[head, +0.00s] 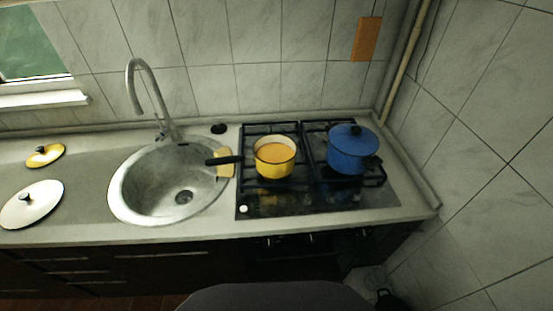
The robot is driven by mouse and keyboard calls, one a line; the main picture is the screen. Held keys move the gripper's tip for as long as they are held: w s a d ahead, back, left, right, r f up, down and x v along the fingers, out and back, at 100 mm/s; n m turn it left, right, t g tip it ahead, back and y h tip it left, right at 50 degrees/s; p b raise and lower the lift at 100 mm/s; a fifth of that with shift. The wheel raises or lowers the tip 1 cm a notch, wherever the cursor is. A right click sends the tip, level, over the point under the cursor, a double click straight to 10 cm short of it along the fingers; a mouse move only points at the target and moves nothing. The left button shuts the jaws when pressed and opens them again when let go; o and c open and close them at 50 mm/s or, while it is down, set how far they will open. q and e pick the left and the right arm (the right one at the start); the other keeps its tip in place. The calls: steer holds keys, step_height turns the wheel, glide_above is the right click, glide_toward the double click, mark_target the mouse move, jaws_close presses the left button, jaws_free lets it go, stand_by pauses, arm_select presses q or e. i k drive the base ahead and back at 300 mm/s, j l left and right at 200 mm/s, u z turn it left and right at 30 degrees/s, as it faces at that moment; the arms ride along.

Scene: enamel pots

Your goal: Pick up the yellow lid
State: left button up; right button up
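The yellow lid (46,155) lies on the counter at the far left of the head view, behind a larger white lid (33,204). A yellow pot (275,167) without a lid stands on the left side of the stove, with orange contents and a dark handle pointing left. A blue pot (346,158) with a blue lid on it stands on the right side of the stove. Neither of my grippers shows in this view.
A round sink (135,203) with a tall faucet (149,90) lies between the lids and the gas stove (300,203). A yellowish piece (225,164) rests at the sink's right rim. Tiled walls close off the back and right. The counter around the lids is clear.

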mark_target(43, 157)
steer(key=u, duration=1.75)
steer(key=i+j+z, duration=0.35)
steer(key=j, duration=0.25)
steer(key=i+j+z, duration=0.3)
steer(key=j+z, duration=0.3)
steer(key=j, duration=0.65)
steer(key=j+z, duration=0.45)
steer(key=j, duration=0.7)
